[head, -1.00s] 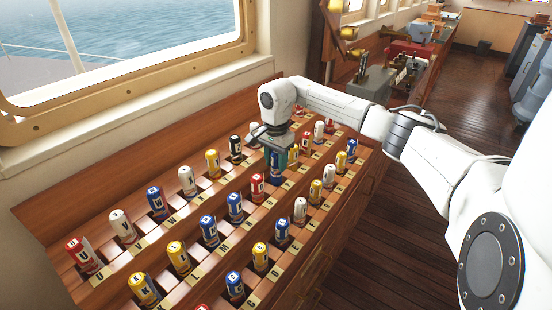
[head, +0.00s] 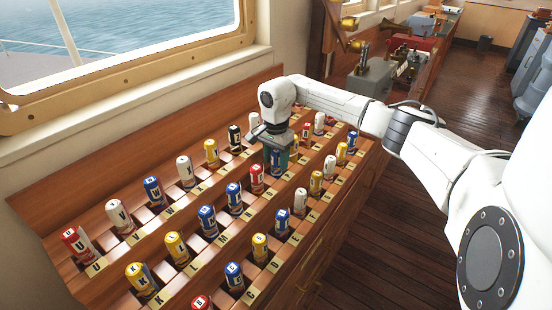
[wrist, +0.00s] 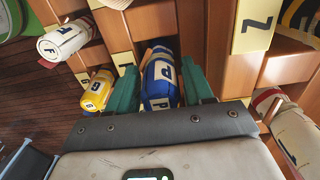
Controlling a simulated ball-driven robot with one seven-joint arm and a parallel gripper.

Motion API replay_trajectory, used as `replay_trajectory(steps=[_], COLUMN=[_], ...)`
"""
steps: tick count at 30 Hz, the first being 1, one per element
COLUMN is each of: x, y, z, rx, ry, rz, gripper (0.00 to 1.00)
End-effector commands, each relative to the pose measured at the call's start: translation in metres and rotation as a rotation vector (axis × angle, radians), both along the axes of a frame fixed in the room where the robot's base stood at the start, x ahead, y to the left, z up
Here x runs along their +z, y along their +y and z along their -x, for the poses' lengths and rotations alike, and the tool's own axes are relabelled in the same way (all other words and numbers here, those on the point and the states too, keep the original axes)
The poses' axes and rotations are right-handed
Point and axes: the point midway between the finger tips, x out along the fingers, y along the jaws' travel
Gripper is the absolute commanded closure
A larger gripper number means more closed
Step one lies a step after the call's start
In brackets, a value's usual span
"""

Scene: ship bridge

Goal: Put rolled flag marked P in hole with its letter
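The rolled flag marked P is blue with a white letter patch. In the wrist view the flag (wrist: 160,82) stands between the two green fingers of my gripper (wrist: 160,90), which appear to touch both its sides. In the head view my gripper (head: 277,155) is over the middle of the sloped wooden rack (head: 120,262), pointing down, with the blue flag partly hidden between the fingers. The flag's far end is at a rack slot between wooden dividers; how deep it sits cannot be told. A cream label (wrist: 122,62) lies beside it, its letter unclear.
Other rolled flags stand in rows around my gripper, including a white one marked F (wrist: 66,40) and a yellow one (wrist: 97,90) close to the left finger. A label marked Z (wrist: 257,22) is at right. A window (head: 130,45) is behind the rack; wooden floor (head: 385,245) is clear at right.

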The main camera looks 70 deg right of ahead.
Motion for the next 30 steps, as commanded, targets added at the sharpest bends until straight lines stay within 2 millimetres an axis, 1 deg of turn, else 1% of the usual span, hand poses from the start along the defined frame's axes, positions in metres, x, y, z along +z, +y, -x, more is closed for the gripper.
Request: replay_trajectory(steps=[1, 5, 12, 15, 17, 19, 27, 30], x=[0.000, 0.000, 0.000, 0.005, 0.012, 0.023, 0.074, 0.089], y=[0.000, 0.000, 0.000, -0.001, -0.001, -0.001, -0.001, -0.001], z=[0.000, 0.000, 0.000, 0.000, 0.000, 0.000, 0.000, 0.000], rx=[0.000, 0.000, 0.000, 0.000, 0.001, 0.002, 0.001, 0.000], ry=[0.000, 0.000, 0.000, 0.000, 0.000, -0.001, 0.000, 0.000], rz=[0.000, 0.000, 0.000, 0.002, 0.003, 0.003, 0.003, 0.003], gripper=[0.44, 0.31, 0.31, 0.31, 0.31, 0.31, 0.31, 0.31])
